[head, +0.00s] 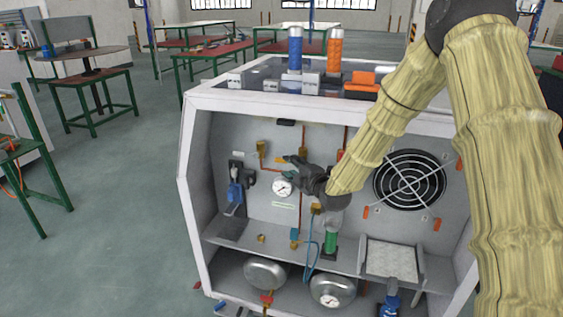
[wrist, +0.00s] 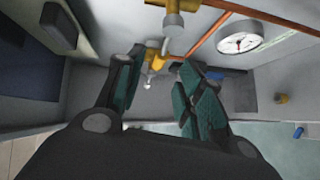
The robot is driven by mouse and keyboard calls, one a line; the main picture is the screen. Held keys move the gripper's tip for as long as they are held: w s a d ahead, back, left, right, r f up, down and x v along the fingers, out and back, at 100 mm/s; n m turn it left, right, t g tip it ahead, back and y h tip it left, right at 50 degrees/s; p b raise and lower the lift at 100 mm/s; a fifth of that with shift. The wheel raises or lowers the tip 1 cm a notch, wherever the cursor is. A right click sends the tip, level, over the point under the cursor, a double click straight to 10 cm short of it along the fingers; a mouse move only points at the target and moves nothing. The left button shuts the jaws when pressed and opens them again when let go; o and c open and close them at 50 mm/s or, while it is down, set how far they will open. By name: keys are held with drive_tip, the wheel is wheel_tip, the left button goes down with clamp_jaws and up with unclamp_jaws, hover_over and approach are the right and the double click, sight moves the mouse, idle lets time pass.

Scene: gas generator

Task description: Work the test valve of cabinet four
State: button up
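The open-fronted grey cabinet (head: 190,190) stands ahead in the head view; I see no readable number on it. My gripper (head: 287,168) reaches inside, close to the back panel above a round gauge (head: 282,188). In the wrist view my gripper (wrist: 160,78) is open, its two green-padded fingers apart. A small brass fitting with a pale metal stem (wrist: 154,58) shows between and beyond the fingertips; I cannot tell whether they touch it. A larger brass fitting (wrist: 181,6) is at the top edge. Which fitting is the test valve is not clear.
A gauge (wrist: 241,37) and copper pipe (wrist: 205,32) lie close right of the fingers. A blue-handled part (head: 235,190) is left inside the cabinet, a fan grille (head: 409,180) right. Silver tanks (head: 266,272) sit below. Open floor (head: 100,240) lies left.

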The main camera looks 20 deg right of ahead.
sight(284, 162)
drive_tip(key=shift+x, duration=3.55)
drive_tip(key=shift+c, duration=0.3)
clamp_jaws()
